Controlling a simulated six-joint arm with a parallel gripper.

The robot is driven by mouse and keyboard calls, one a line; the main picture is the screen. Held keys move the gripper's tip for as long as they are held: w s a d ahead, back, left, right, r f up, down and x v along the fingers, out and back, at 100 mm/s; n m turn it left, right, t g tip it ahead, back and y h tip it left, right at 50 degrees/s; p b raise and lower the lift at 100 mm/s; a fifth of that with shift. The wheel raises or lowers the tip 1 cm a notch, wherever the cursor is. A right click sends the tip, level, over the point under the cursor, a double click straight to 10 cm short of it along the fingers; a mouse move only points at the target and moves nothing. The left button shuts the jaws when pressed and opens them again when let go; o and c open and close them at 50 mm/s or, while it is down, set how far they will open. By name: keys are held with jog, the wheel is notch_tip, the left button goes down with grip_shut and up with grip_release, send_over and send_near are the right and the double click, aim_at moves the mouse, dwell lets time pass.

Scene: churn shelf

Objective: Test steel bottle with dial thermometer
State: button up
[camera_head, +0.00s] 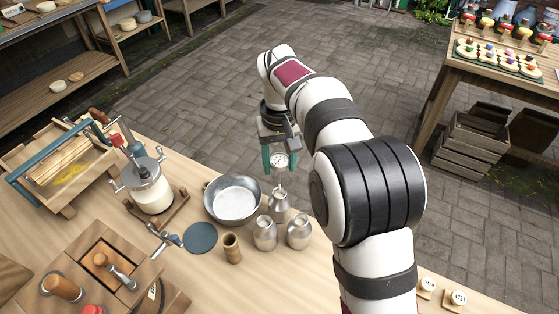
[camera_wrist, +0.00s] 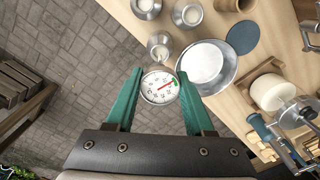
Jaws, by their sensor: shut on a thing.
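My gripper (camera_head: 280,161) is shut on a dial thermometer (camera_head: 279,160) and holds it upright above the table's back edge. Its round white dial (camera_wrist: 160,88) with a red needle sits between the green fingers in the wrist view. The thin stem points down at the mouth of the rear steel bottle (camera_head: 279,208), which also shows in the wrist view (camera_wrist: 153,43). I cannot tell whether the tip is inside the mouth. Two more open steel bottles, a left one (camera_head: 265,237) and a right one (camera_head: 298,235), stand in front of it. Pale liquid shows in the bottles.
A steel pan (camera_head: 211,205) with white contents is left of the bottles. A wooden cup (camera_head: 232,250) and blue-grey disc (camera_head: 200,238) lie nearby. A churn jar (camera_head: 152,190) and wooden press boxes crowd the left. Two round labelled pieces (camera_head: 428,284) are at right.

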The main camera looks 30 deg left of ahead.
aim_at(279, 179)
jog(key=shift+f, duration=5.35)
jog(key=o, duration=1.1)
jog(key=c, duration=0.3)
jog(key=shift+c, duration=0.2)
jog(key=shift+r, duration=0.1)
jog(key=shift+r, duration=2.5)
